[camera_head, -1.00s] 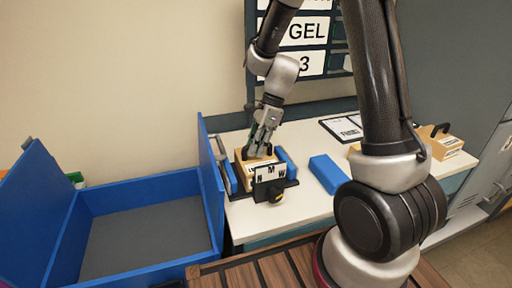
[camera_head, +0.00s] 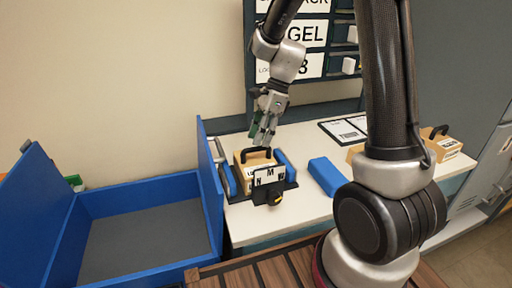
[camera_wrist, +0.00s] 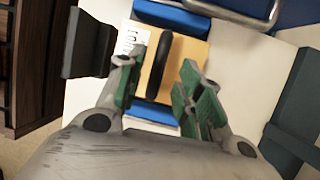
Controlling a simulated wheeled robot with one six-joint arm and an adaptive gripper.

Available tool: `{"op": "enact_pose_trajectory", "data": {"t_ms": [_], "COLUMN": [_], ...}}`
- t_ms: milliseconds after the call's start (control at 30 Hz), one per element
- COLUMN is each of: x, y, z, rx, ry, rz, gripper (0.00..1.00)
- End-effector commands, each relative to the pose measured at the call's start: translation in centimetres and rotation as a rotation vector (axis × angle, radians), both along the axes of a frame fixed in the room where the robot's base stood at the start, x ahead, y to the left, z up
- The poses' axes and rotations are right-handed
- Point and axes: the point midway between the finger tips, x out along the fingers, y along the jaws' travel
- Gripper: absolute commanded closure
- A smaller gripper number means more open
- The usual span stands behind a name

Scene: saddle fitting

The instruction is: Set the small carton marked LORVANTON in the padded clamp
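The small tan carton (camera_head: 243,170) with a black arched handle (camera_head: 257,153) sits in the clamp, between its blue pads (camera_head: 286,166). Only the start of its label shows, behind the clamp's front plate marked N M W (camera_head: 268,177). In the wrist view the carton (camera_wrist: 190,62) lies below my gripper, and a blue pad (camera_wrist: 172,17) shows at its top side. My gripper (camera_head: 265,142) is open and empty above the carton. In the wrist view its green-padded fingers (camera_wrist: 160,98) stand apart on either side of the handle (camera_wrist: 158,68).
A blue open bin (camera_head: 150,187) with a raised wall stands left of the clamp. A loose blue block (camera_head: 327,174) lies to its right. Another handled carton (camera_head: 443,147) stands at the table's right. A dark rack with labels (camera_head: 300,65) rises behind.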

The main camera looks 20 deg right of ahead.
Motion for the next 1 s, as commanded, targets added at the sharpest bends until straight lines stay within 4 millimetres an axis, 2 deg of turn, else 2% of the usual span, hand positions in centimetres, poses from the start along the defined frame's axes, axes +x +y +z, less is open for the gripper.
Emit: {"op": "enact_pose_trajectory", "data": {"t_ms": [100,300,533,633,767,900,1000], "x": [0.4,0.7,0.7,-0.4,-3.9,-9.7,-13.7], "y": [-1.1,-2.3,-2.7,-3.2,-5.0,-7.7,-9.5], "z": [2.6,5.5,6.6,7.8,11.0,14.2,15.4], "rx": [0.000,0.000,-0.001,-0.012,-0.060,-0.165,-0.259], "ry": [-0.005,-0.002,-0.005,-0.056,-0.217,-0.425,-0.544], "rz": [-0.001,-0.001,0.008,0.074,0.305,0.676,0.945], "gripper": [0.64,0.64,0.64,0.64,0.64,0.64,0.64]}}
